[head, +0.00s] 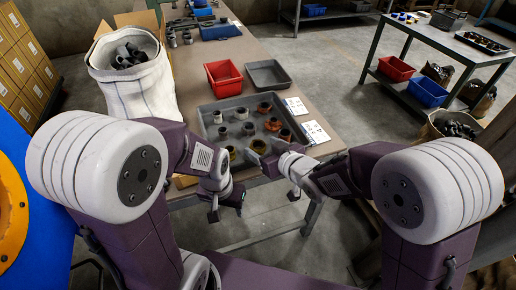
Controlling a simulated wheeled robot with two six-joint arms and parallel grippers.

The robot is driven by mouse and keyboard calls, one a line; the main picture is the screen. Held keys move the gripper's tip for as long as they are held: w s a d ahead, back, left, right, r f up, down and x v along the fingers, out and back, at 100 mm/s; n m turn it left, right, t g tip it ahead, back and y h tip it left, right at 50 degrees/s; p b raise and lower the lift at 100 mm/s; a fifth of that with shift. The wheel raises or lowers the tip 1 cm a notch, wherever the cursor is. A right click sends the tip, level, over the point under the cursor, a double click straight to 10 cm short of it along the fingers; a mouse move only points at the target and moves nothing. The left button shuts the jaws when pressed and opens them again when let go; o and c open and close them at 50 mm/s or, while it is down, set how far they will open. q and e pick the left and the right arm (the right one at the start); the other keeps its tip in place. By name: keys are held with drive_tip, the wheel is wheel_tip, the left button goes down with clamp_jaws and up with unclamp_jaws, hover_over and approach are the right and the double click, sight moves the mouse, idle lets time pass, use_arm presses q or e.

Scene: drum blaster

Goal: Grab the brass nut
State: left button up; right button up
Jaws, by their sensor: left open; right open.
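A grey tray (208,132) on the table holds several small metal fittings, some grey and some brass or copper coloured. A yellowish brass piece (232,152) lies near its front edge, and another (259,146) sits just right of it; I cannot tell which is the brass nut. My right gripper (265,155) is open at the tray's front right, close to these pieces and partly covering that corner. I see nothing between its fingers. My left gripper (227,206) is open, pointing down in front of the table edge, below the tray, and looks empty.
A white sack (138,88) of dark parts stands left of the tray. A red bin (223,78) and an empty grey tray (267,75) sit behind it. White cards (316,132) lie to the right. A side table (440,42) stands far right.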

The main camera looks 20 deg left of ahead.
sight(255, 144)
drive_tip(key=x, duration=0.4)
drive_tip(key=shift+s+d+f+b, duration=0.1)
drive_tip(key=shift+d+f+b, duration=0.05)
drive_tip(key=shift+f+b, duration=0.15)
clamp_jaws()
wheel_tip(255, 144, up, 5)
drive_tip(key=p, duration=0.2)
drive_tip(key=shift+p, duration=0.3)
drive_tip(key=w+d+r+p, duration=0.3)
drive_tip(key=d+r+p, duration=0.2)
drive_tip(key=d, duration=0.6)
drive_tip(key=shift+w+r+p, duration=0.4)
drive_tip(key=shift+r, duration=0.3)
